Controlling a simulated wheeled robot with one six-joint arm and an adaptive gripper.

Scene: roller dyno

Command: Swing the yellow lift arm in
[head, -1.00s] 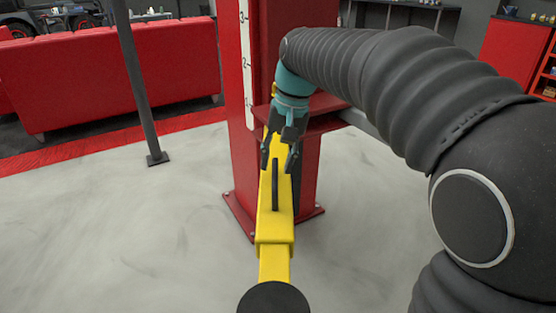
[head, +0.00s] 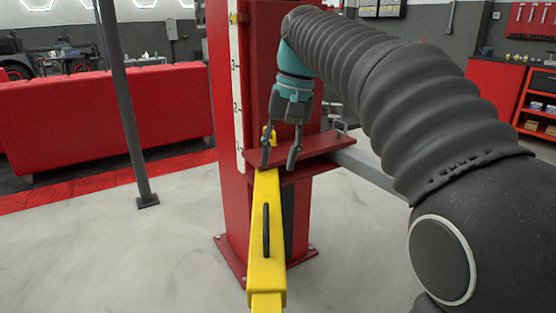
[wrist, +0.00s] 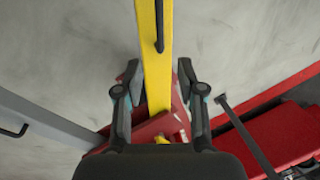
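The yellow lift arm (head: 264,215) runs from the red lift column (head: 297,210) toward the bottom of the head view. A black handle (head: 266,230) stands on its top. My gripper (head: 280,163) is open and points down near the red carriage plate (head: 318,146), by the arm's column end. In the wrist view my gripper's fingers (wrist: 160,78) are spread, one on each side of the yellow arm (wrist: 155,55). The handle (wrist: 159,28) lies farther out along the arm, not between the fingers. Whether a finger touches the arm cannot be told.
A grey lift arm (head: 372,173) extends right from the carriage. A dark post (head: 124,110) stands at left, before a long red barrier (head: 75,118). Red cabinets (head: 495,93) stand at the back right. The pale floor (head: 110,245) left of the arm is clear.

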